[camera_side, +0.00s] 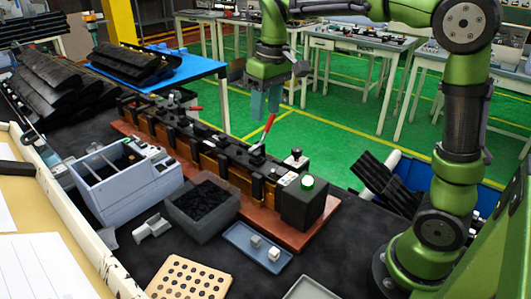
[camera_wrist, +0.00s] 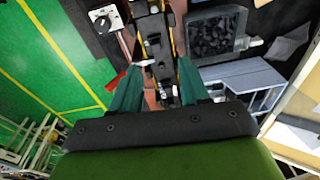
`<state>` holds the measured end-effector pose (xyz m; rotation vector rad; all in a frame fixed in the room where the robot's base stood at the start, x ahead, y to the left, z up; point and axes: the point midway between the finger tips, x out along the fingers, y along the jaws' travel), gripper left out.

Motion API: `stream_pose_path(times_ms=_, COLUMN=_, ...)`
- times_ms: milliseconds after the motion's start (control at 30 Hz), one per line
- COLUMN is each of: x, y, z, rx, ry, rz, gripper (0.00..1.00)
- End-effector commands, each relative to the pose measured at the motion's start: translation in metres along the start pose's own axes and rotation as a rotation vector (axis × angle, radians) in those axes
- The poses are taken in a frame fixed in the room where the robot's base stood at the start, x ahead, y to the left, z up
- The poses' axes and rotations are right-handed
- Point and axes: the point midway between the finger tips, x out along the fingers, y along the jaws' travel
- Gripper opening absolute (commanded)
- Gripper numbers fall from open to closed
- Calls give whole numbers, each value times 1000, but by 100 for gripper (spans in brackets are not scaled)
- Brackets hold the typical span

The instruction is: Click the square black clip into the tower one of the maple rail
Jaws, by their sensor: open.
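The rail (camera_side: 228,167) runs diagonally across the dark table on a red-brown base, with several black towers along it; I cannot tell which is tower one. It also shows between my fingers in the wrist view (camera_wrist: 160,50). My gripper (camera_side: 265,104) is open above and behind the rail, its two teal fingers pointing down, with nothing seen between them. In the wrist view my gripper (camera_wrist: 157,78) has its fingers on either side of the rail. Small black pieces (camera_side: 205,196) fill a grey bin; I cannot make out a separate square black clip.
The grey bin (camera_side: 205,231) stands in front of the rail. A red-handled lever clamp (camera_side: 264,134) rises from the rail. A black box with a green button (camera_side: 307,183) stands at its near end. A divided grey container (camera_side: 125,195) and a blue tray (camera_side: 245,255) stand nearby.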

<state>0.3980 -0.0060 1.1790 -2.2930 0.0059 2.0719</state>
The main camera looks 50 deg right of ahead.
Motion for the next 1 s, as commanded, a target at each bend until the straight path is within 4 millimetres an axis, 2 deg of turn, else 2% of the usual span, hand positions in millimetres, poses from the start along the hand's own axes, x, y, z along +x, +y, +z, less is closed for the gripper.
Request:
stream_pose_path(times_ms=33, x=-10, y=-4, z=18, rx=17, ry=49, rz=-17, gripper=45)
stream_pose_path(times_ms=100, x=-16, y=-10, z=42, rx=51, ry=119, rz=-45, gripper=45)
stream_pose_path(times_ms=200, x=-20, y=-18, z=77, rx=107, ry=219, rz=-91, gripper=45)
stream_pose_path(times_ms=400, x=-8, y=-29, z=135, rx=224, ry=390, rz=-184, gripper=45)
stream_pose_path(times_ms=500, x=0, y=-31, z=153, rx=268, ry=446, rz=-219, gripper=45)
stream_pose_path(times_ms=700, x=9, y=-32, z=166, rx=307, ry=490, rz=-246, gripper=45)
stream_pose_path(times_ms=1000, x=9, y=-32, z=166, rx=308, ry=489, rz=-246, gripper=45)
